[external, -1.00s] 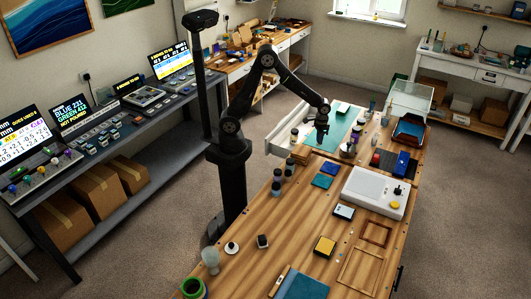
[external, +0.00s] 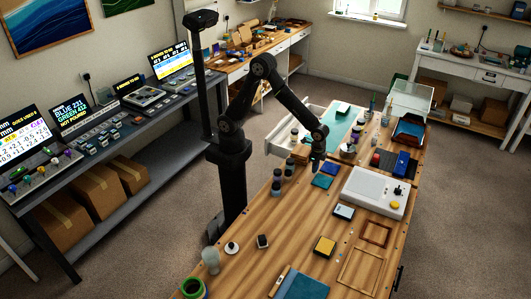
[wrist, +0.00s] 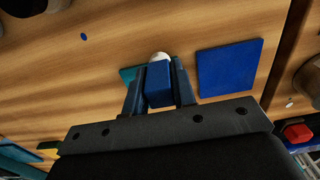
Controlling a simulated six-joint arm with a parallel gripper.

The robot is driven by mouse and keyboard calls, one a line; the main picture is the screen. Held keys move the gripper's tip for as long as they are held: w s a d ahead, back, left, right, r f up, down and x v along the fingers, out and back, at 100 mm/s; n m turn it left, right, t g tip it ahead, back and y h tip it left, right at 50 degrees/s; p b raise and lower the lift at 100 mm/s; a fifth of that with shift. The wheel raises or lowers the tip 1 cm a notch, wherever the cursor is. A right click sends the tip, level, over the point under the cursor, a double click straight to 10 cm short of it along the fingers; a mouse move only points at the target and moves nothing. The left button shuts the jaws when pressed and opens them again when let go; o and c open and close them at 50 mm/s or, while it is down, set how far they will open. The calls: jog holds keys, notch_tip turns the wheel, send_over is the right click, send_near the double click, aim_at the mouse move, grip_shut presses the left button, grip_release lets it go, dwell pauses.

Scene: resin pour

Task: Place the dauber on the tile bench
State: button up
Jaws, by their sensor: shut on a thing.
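My gripper (external: 317,166) is over the wooden tile bench (external: 290,215), beside the blue tile (external: 330,168) and the teal tile (external: 322,182). In the wrist view my gripper (wrist: 159,82) is shut on a blue block with a white rounded end, which looks like the dauber (wrist: 159,87). The blue tile (wrist: 229,70) lies to the right of the fingers. The teal tile (wrist: 130,74) is partly hidden behind the left finger. I cannot tell whether the dauber touches the bench. The dauber is not distinguishable in the external view.
Several dark jars (external: 277,188) stand along the bench's left edge. A white device (external: 376,190) lies to the right of the tiles. A teal mat (external: 342,125) lies farther back. Bare wood is open toward the front, around a yellow-topped block (external: 324,246).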

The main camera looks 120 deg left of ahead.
jog(key=s+a+r+n, duration=0.2)
jog(key=a+r+n, duration=0.1)
jog(key=a, duration=0.6)
jog(key=s+a+r+n, duration=0.1)
jog(key=a+r+n, duration=0.2)
jog(key=a, duration=0.6)
jog(key=s+a+r+n, duration=0.2)
jog(key=a+r+n, duration=0.1)
jog(key=a, duration=0.7)
jog(key=a+f, duration=0.2)
jog(key=a, duration=0.1)
jog(key=s+a+f, duration=0.1)
jog(key=a+f, duration=0.1)
jog(key=a, duration=0.2)
jog(key=s+a+f, duration=0.1)
jog(key=a+f, duration=0.1)
jog(key=a, duration=0.2)
jog(key=shift+s, duration=0.2)
jog(key=shift+a+f, duration=0.3)
jog(key=shift+f, duration=1.95)
